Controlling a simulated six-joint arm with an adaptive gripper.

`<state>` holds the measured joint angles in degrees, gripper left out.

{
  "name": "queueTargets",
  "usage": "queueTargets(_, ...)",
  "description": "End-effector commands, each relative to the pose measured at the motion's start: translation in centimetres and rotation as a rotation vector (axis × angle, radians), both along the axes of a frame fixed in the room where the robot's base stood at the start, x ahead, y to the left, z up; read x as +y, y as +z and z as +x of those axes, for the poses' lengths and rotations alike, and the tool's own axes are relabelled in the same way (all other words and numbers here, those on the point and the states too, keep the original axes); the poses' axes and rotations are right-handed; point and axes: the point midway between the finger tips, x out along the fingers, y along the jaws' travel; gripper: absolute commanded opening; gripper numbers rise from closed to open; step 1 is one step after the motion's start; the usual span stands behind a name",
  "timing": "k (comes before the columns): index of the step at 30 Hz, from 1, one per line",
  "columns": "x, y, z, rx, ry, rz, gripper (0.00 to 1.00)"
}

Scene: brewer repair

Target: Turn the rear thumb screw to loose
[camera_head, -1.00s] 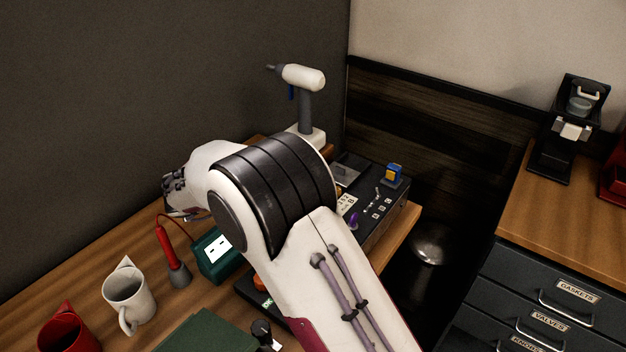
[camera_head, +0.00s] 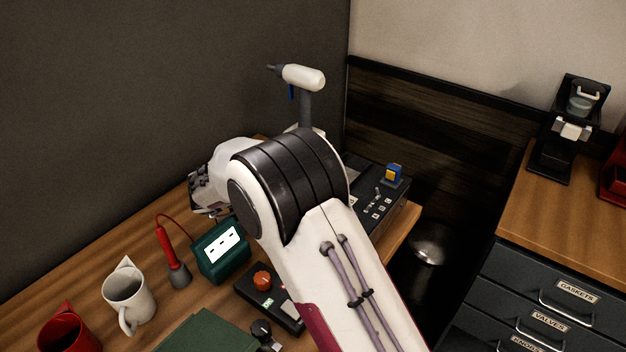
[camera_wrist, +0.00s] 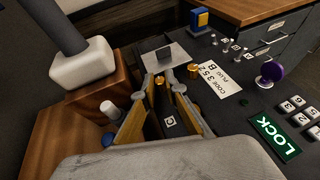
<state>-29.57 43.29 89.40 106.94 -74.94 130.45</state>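In the wrist view my gripper (camera_wrist: 162,86) reaches over the dark panel (camera_wrist: 232,112) with its two fingers apart. A small brass thumb screw (camera_wrist: 160,81) shows between the fingertips. A narrow gap seems to show beside it, and I cannot tell whether either finger touches it. A second brass thumb screw (camera_wrist: 193,71) stands to the right, outside the fingers. Both stand near a light metal plate (camera_wrist: 176,54). In the head view my arm hides the screws and most of the gripper.
A white-based stand (camera_wrist: 84,65) on a wooden block is close on the left. A purple knob (camera_wrist: 271,71), a green LOCK label (camera_wrist: 275,137) and keys are on the right. In the head view a green display box (camera_head: 222,250) and mugs (camera_head: 128,296) stand on the bench.

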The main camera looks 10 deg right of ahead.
Motion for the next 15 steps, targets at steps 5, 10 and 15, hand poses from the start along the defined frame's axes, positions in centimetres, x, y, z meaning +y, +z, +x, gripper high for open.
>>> queueTargets(5, -0.02, 0.02, -0.01, 0.0, 0.0, 0.0, 0.0)
queueTargets(10, -0.02, 0.06, -0.03, 0.0, 0.01, -0.001, 0.0)
queueTargets(15, -0.06, 0.09, -0.09, 0.0, 0.038, 0.0, 0.0)
